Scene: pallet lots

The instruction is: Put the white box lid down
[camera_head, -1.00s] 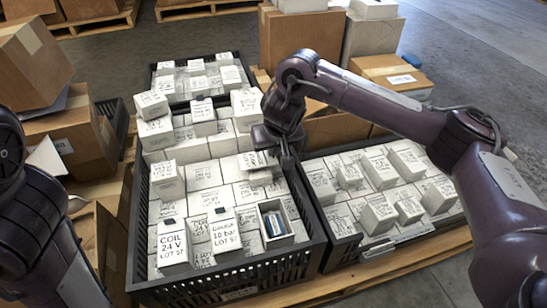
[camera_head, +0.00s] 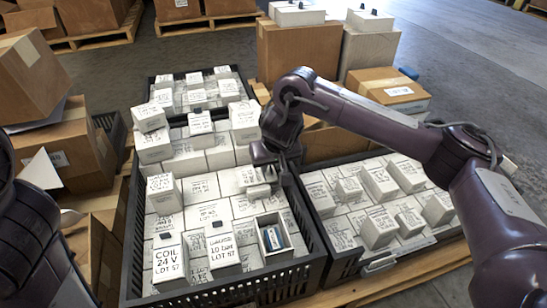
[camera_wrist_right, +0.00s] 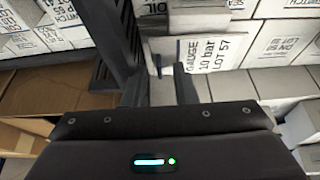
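The white box lid (camera_head: 258,190) lies on the white boxes in the near black crate, just below my right gripper. In the right wrist view a white lid-like panel (camera_wrist_right: 207,52) reads "GAUGE 10 bar LOT 57", with a small dark grip piece standing near its left edge. My right gripper (camera_head: 270,174) points down over it; in the right wrist view its two fingers (camera_wrist_right: 159,88) stand apart, one either side of the grip piece, with clear gaps. An open white box (camera_head: 261,249) with a blue and silver part inside stands at the crate's near right corner. My left gripper is out of view.
The near black crate (camera_head: 315,262) is packed with white boxes, some standing higher. A second black crate (camera_head: 378,263) with boxes stands to its right. Brown cartons (camera_head: 298,52) stand behind and at left. Bare floor shows at far right.

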